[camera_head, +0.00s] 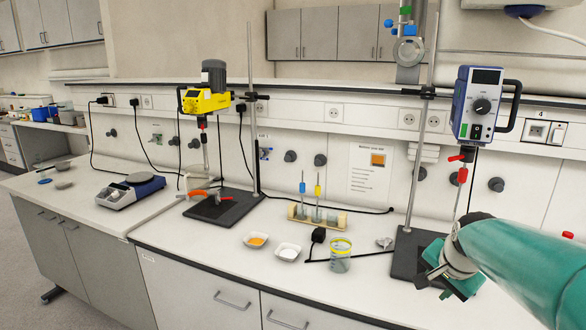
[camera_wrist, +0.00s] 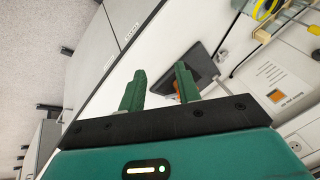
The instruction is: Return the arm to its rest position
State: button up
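My teal arm (camera_head: 525,262) reaches in from the right edge of the head view. Its grey and green end is in front of the right stand's dark base, over the right part of the bench. My gripper (camera_wrist: 160,72) shows in the wrist view with its two green fingers spread apart. Nothing is held between them. Behind the fingers lie the white bench top (camera_wrist: 130,52) and a dark stand base (camera_wrist: 198,62) with something orange on it. In the head view the fingertips are too small to read clearly.
A beaker with a yellow rim (camera_head: 340,260), two white dishes (camera_head: 257,241) and a vial rack (camera_head: 316,217) stand left of my arm. A blue stirrer (camera_head: 480,105) hangs on the right stand (camera_head: 405,258). A yellow stirrer (camera_head: 205,100) and a scale (camera_head: 130,190) are farther left. The bench's front strip is mostly clear.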

jog(key=s+a+n, duration=0.5)
jog(key=s+a, duration=0.2)
jog(key=s, duration=0.3)
jog(key=s+a+n, duration=0.6)
jog(key=s+a, duration=0.2)
jog(key=s, duration=0.2)
jog(key=shift+s+y, duration=0.2)
jog(key=shift+y, duration=0.2)
